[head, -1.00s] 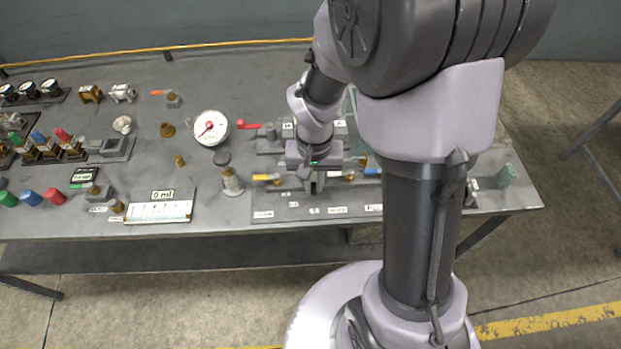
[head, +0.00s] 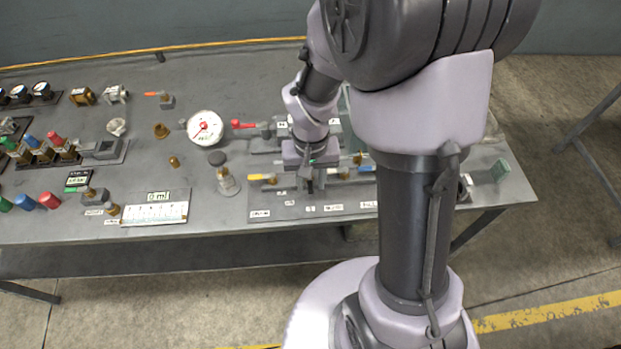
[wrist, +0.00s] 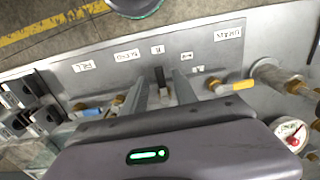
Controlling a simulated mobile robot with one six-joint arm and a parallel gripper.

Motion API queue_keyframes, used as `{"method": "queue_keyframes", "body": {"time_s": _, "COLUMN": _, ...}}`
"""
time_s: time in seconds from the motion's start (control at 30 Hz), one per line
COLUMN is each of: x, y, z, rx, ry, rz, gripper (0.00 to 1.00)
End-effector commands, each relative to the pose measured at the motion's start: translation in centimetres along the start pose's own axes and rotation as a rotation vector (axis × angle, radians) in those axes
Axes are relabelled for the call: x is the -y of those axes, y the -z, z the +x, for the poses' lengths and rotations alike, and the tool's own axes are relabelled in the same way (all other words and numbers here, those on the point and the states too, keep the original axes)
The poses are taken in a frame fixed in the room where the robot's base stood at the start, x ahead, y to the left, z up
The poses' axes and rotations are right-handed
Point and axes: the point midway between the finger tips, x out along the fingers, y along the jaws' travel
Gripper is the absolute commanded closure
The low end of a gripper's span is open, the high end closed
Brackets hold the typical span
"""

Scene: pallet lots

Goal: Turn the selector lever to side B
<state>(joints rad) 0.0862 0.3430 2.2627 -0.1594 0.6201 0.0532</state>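The selector lever (wrist: 160,76) is a small dark upright bar in the wrist view, on the grey panel (wrist: 215,62). My gripper (wrist: 160,88) is open, with one finger on each side of the lever. Gaps seem to show between lever and fingers; contact cannot be told. Small white labels lie around it, including one beyond the lever (wrist: 158,49) and others to its right (wrist: 187,55); their letters are upside down and hard to read. In the head view my gripper (head: 310,183) is low over the panel and hides the lever.
A yellow-handled valve (wrist: 236,87) and a blue-handled valve (wrist: 89,111) flank the gripper closely. A dial gauge (head: 205,128), a red-handled valve (head: 243,125) and a glass vessel (head: 228,181) stand to the left. The bench's front strip is mostly flat.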

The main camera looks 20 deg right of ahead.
Motion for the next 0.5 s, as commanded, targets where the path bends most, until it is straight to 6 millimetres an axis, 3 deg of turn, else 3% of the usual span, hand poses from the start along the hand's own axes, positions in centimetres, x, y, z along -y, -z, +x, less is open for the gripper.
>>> {"method": "queue_keyframes", "body": {"time_s": 0.17, "x": 0.0, "y": 0.0, "z": -0.1, "rx": 0.001, "ry": 0.000, "rz": 0.001, "gripper": 0.66}}
{"method": "queue_keyframes", "body": {"time_s": 0.27, "x": 0.0, "y": 0.0, "z": -1.1, "rx": -0.001, "ry": 0.000, "rz": 0.001, "gripper": 0.66}}
{"method": "queue_keyframes", "body": {"time_s": 0.37, "x": 0.0, "y": 0.0, "z": -3.5, "rx": -0.002, "ry": 0.001, "rz": 0.003, "gripper": 0.66}}
{"method": "queue_keyframes", "body": {"time_s": 0.5, "x": 0.0, "y": 0.1, "z": -8.4, "rx": -0.005, "ry": 0.001, "rz": 0.002, "gripper": 0.66}}
